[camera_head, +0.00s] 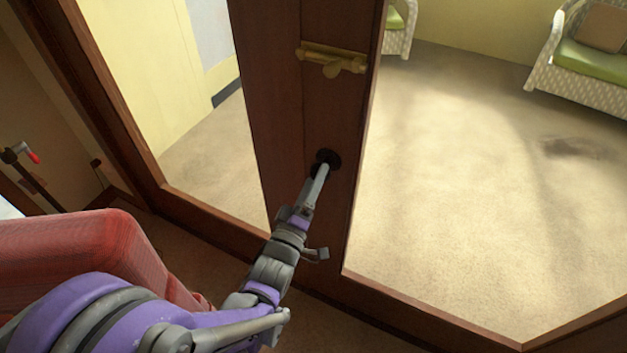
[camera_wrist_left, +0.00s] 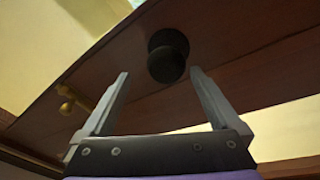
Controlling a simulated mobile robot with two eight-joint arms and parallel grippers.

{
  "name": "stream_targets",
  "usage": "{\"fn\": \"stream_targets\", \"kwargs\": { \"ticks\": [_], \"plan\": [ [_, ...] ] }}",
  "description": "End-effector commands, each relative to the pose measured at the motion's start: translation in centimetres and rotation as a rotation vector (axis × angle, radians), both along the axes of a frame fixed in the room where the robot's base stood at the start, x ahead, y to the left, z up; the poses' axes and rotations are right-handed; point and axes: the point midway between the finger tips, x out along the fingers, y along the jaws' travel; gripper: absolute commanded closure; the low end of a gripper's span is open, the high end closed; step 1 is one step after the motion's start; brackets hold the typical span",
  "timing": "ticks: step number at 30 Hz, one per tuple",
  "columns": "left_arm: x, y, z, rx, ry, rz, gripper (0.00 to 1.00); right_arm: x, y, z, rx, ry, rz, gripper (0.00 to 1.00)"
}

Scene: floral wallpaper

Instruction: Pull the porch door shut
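The porch door is dark brown wood with glass panes; its upright (camera_head: 285,60) stands in the middle of the head view. A round black knob (camera_head: 325,157) sits on the upright, below a brass bolt (camera_head: 333,58). My left gripper (camera_head: 321,174) reaches up to the knob and hides part of it. In the left wrist view the two fingers are spread apart, and the knob (camera_wrist_left: 168,55) lies just beyond and between their tips. No contact with the knob shows. I cannot tell how far the door stands from its frame. My right gripper is not in view.
A red ribbed surface (camera_head: 80,255), perhaps a seat, is close beside my left arm. A red-tipped handle (camera_head: 31,156) is at the far left. Beyond the glass are a carpeted floor (camera_head: 460,190) and a white wicker seat (camera_head: 590,75) with green cushions.

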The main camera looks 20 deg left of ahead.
Motion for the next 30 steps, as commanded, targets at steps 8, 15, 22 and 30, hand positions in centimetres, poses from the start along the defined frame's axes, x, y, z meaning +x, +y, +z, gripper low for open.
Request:
{"fn": "stream_targets", "kwargs": {
  "ticks": [8, 15, 22, 30],
  "plan": [
    [-0.4, 0.0, -0.2, 0.001, 0.003, 0.002, 0.04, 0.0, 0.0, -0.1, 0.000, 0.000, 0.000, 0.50],
    [-4.1, -0.2, -0.9, 0.001, 0.003, 0.002, 0.04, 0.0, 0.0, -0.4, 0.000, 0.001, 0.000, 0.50],
    [-6.9, -0.3, -1.5, 0.001, 0.002, 0.001, 0.04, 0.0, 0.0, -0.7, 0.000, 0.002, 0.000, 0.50],
    [-7.3, -0.4, -1.5, 0.000, 0.002, 0.001, 0.04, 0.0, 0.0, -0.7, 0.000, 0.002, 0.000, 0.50]
  ]
}}
